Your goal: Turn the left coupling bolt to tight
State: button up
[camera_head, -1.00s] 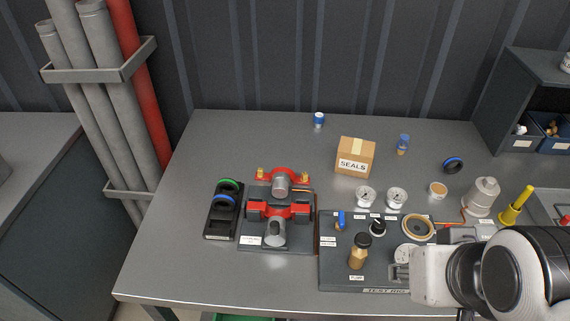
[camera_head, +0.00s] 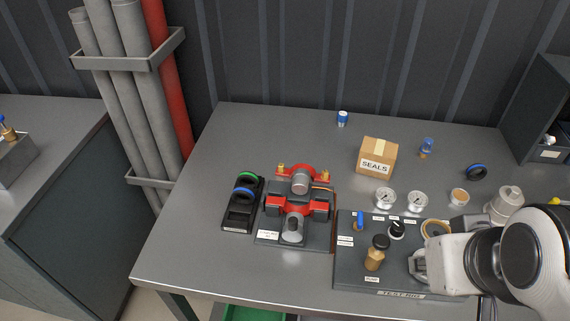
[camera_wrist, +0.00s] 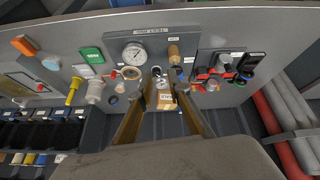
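The pump unit (camera_head: 291,208), with red and grey parts on a dark base, stands left of centre on the bench in the head view. Two brass bolts stick up at its red rear coupling: the left coupling bolt (camera_head: 281,168) and the right bolt (camera_head: 324,174). The pump also shows at the right of the wrist view (camera_wrist: 213,74), where its bolts are too small to tell apart. My gripper (camera_wrist: 165,88) is open, its two fingers apart with nothing held between them. In the head view it is over the test rig's right side, well right of the pump, largely hidden by my wrist.
The test rig (camera_head: 345,270) with gauges, knobs and a brass fitting lies between my gripper and the pump. A SEALS box (camera_head: 376,157) stands behind. A black holder with green and blue rings (camera_head: 240,210) is left of the pump. The bench's left rear is clear.

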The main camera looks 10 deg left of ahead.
jog(key=w+a+r+n, duration=0.2)
jog(key=w+a+n, duration=0.2)
jog(key=w+n, duration=0.6)
jog(key=n+g, duration=0.1)
jog(key=n, duration=2.3)
send_over(281, 164)
jog(key=s, duration=0.4)
notch_tip(281, 164, down, 14)
jog(key=shift+w+f, duration=0.15)
jog(key=shift+a+f, duration=0.1)
jog(key=shift+f, duration=0.05)
jog(key=shift+x, duration=3.75)
